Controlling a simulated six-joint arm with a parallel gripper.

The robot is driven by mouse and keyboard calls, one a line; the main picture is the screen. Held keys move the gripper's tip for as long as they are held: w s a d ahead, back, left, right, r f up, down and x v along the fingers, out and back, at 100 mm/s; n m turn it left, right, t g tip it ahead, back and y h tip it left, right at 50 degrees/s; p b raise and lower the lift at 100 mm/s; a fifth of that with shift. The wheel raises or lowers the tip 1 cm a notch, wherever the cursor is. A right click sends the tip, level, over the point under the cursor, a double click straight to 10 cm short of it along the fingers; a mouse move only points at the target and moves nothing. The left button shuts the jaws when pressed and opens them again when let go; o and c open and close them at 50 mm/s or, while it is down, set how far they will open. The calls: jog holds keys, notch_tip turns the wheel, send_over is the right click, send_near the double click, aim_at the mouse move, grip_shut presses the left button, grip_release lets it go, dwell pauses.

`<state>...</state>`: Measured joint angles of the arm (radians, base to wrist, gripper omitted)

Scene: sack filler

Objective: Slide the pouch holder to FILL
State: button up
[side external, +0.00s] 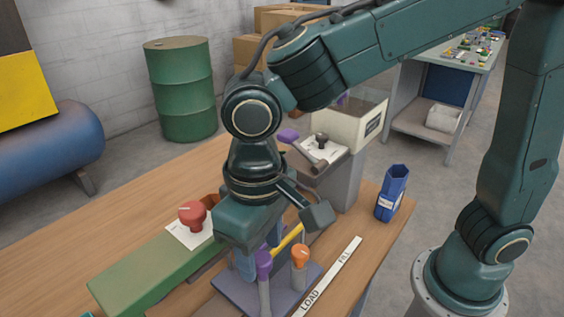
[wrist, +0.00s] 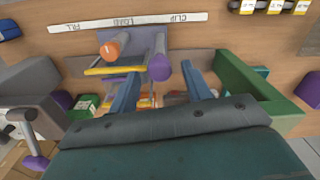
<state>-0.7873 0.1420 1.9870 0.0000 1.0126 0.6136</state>
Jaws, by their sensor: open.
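The pouch holder, a grey-purple plate (side external: 236,294) with upright posts, stands beside the LOAD mark of the white label strip (side external: 330,275). One post has an orange knob (side external: 300,253), another a purple knob (side external: 263,262); both knobs show in the wrist view, orange (wrist: 114,47) and purple (wrist: 159,68). A yellow bar (wrist: 108,70) lies by them. My gripper (side external: 260,254) is low over the holder, pointing down. In the wrist view its blue fingers (wrist: 163,84) are apart, with the purple knob near the gap between their tips. I cannot tell whether they touch it.
A green block-like housing (side external: 150,267) with a red knob (side external: 192,214) stands left. A grey filler with a cream hopper (side external: 345,125) and a purple-ended lever (side external: 290,136) stands behind. A blue pouch-like container (side external: 391,194) stands at the right edge. FILL lies along the strip, away from LOAD.

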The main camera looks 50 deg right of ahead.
jog(key=shift+f, duration=0.55)
grip_shut()
jog(key=d, duration=1.3)
jog(key=shift+d, duration=0.25)
jog(key=shift+r, duration=0.1)
jog(key=shift+c, duration=1)
grip_release()
jog(key=shift+d, duration=0.1)
jog(key=shift+o, duration=1)
